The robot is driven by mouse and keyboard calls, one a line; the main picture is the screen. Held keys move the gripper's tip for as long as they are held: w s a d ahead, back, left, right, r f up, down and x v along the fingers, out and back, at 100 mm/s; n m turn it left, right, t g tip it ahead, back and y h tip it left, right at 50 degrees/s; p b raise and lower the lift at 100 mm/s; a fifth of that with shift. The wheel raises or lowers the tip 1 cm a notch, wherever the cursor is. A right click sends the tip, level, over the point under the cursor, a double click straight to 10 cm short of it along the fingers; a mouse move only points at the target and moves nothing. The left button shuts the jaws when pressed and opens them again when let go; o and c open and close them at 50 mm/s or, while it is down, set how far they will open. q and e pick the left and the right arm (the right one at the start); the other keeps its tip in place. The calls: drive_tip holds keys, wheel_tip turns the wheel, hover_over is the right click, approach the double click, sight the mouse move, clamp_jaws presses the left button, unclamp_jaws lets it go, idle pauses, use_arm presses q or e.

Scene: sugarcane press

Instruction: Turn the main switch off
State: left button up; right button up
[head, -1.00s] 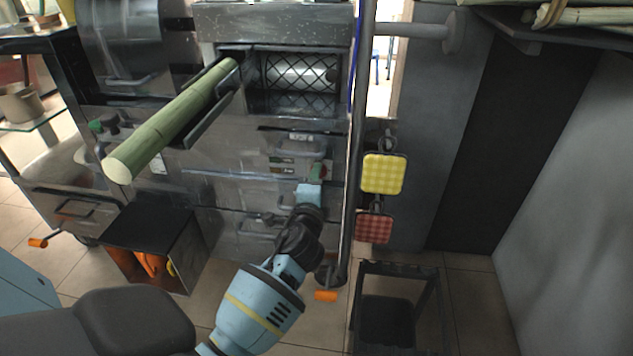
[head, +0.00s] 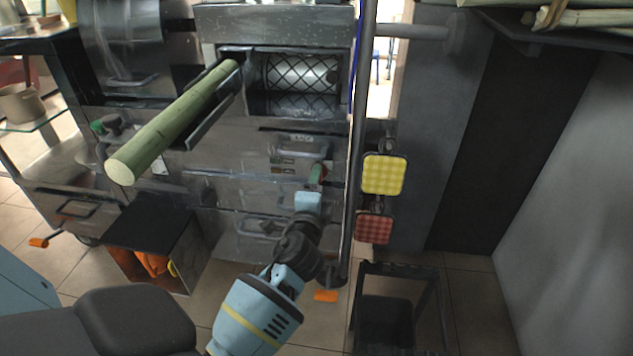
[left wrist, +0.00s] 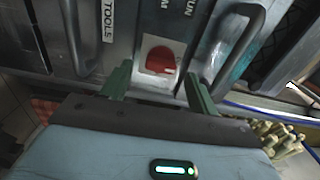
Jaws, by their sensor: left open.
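The main switch (left wrist: 160,60) is a red rotary knob on a white plate on the metal front of the press. In the left wrist view it sits between and just beyond the two green fingers of my left gripper (left wrist: 158,86). The fingers are apart, with nothing held between them. In the head view my left gripper (head: 316,178) is at the press front, below the roller opening, and it hides the knob there. Whether a finger touches the knob, I cannot tell. My right gripper is not in view.
A green cane (head: 175,125) rests on the feed chute at the left. A dark vertical pole (head: 359,140) stands just right of my left gripper, with yellow (head: 384,174) and red (head: 374,229) pads beyond it. A metal handle (left wrist: 240,50) is right of the knob in the left wrist view.

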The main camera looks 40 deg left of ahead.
use_arm(q)
drive_tip(key=v, duration=0.6)
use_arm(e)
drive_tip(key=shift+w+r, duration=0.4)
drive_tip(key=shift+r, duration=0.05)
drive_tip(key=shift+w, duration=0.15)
